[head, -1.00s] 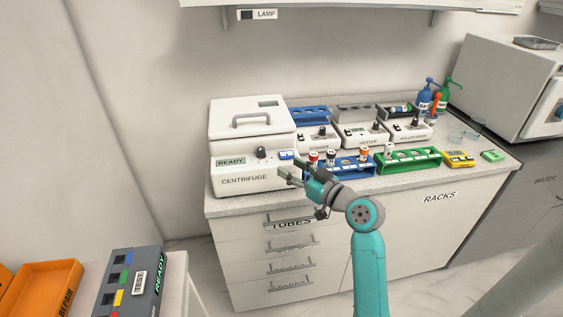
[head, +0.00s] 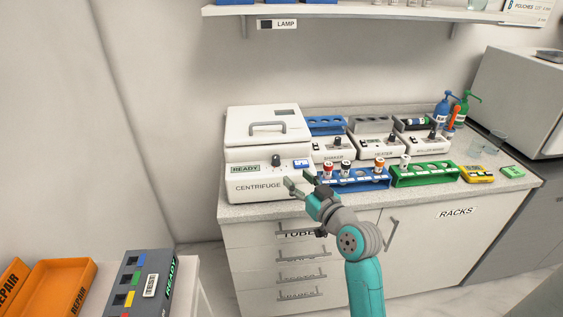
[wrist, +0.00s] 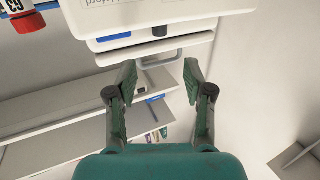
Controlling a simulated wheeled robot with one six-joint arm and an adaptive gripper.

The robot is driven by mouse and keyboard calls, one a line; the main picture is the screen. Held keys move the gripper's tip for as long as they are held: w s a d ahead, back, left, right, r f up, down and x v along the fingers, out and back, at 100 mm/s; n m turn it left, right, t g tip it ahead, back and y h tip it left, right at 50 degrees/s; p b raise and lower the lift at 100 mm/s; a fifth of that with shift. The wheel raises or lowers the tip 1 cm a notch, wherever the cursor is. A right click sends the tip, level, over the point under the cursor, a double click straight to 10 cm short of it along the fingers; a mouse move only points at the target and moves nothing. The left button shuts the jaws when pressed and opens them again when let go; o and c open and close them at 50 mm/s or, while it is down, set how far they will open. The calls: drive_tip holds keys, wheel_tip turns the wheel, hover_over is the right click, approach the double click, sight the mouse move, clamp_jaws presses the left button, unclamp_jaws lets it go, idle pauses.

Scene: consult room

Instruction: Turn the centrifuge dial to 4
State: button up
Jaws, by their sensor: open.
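The white centrifuge (head: 258,187) stands at the left end of the counter in the head view, lid down, with a green READY display. Its dark dial (head: 276,160) is on the front panel, between the display and a blue button (head: 301,163). The number it points to is too small to read. My gripper (head: 298,184) is open and empty, in front of the centrifuge's right side, below and right of the dial. In the wrist view, my gripper (wrist: 161,85) has its fingers spread, with the centrifuge (wrist: 160,15) beyond them and the dark dial (wrist: 160,31) between and past the fingertips.
A blue rack (head: 350,182) with several capped tubes stands just right of the centrifuge. A green rack (head: 425,173) and a yellow device (head: 476,175) stand farther right. A shaker, heater and roller mixer line up behind. A shelf (head: 340,10) hangs above.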

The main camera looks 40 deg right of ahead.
sight(278, 159)
drive_tip(key=w, duration=0.3)
drive_tip(key=w+d, duration=0.1)
drive_tip(key=w, duration=0.3)
drive_tip(key=w+d, duration=0.1)
drive_tip(key=w, duration=0.2)
drive_tip(key=shift+w, duration=0.2)
clamp_jaws()
